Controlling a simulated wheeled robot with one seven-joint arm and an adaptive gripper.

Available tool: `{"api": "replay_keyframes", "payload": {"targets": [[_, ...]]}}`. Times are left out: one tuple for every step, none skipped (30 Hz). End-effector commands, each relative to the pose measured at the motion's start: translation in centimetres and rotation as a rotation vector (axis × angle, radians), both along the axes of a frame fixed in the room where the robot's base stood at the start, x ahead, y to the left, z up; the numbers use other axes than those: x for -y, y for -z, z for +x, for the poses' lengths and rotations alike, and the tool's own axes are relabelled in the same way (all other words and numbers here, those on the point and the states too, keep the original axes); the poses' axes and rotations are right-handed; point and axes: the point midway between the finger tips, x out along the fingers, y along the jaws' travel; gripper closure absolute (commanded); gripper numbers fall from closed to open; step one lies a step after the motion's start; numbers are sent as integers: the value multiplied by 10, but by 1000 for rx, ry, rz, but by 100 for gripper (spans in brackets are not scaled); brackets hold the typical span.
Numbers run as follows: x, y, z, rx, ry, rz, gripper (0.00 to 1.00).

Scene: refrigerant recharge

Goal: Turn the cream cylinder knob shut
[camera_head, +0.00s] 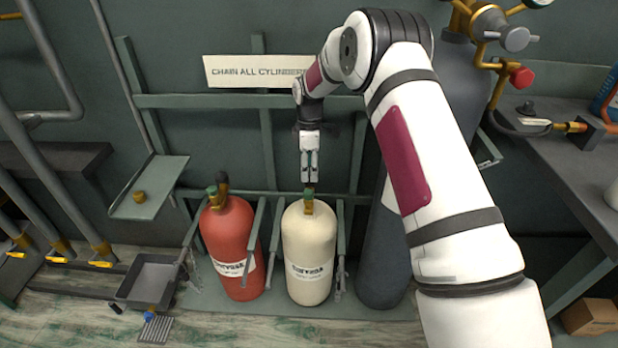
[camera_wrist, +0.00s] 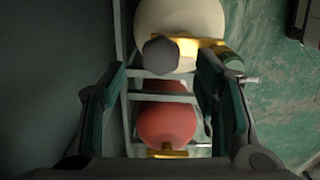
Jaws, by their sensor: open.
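The cream cylinder (camera_head: 309,255) stands upright in the rack, a brass valve (camera_head: 308,207) and a green part (camera_head: 308,192) on top. My gripper (camera_head: 310,178) hangs pointing down just above this valve. In the wrist view, the cream cylinder (camera_wrist: 188,14) is at the top. A dark grey faceted cap (camera_wrist: 160,54) and a green part (camera_wrist: 230,58) sit at its brass valve. I cannot tell for certain which is the knob. My gripper (camera_wrist: 163,70) is open there, and the dark cap shows between its fingertips. I cannot tell whether any finger touches the valve.
A red cylinder (camera_head: 231,250) stands close on the left. A dark cylinder (camera_head: 380,270) stands on the right, partly behind my arm. Green rack bars (camera_head: 268,150) rise behind, with loose chains (camera_head: 341,265) beside the cylinders. A sign (camera_head: 257,71) hangs on the wall.

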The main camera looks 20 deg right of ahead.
Motion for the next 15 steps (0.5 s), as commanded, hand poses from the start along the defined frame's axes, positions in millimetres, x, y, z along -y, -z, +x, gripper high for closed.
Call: {"api": "replay_keyframes", "payload": {"targets": [[0,10,0,-2,0,0,44],[0,14,0,-2,0,0,44],[0,19,0,-2,0,0,44],[0,22,0,-1,-1,-1,44],[0,25,0,-1,-1,0,44],[0,28,0,-1,-1,-1,44],[0,29,0,-1,-1,-1,44],[0,31,0,-1,-1,0,44],[0,33,0,-1,-1,0,44],[0,34,0,-1,-1,0,44],[0,34,0,0,-1,0,44],[0,35,0,0,-1,0,44],[0,35,0,0,-1,0,44],[0,35,0,0,-1,0,44],[0,35,0,0,-1,0,44]]}}
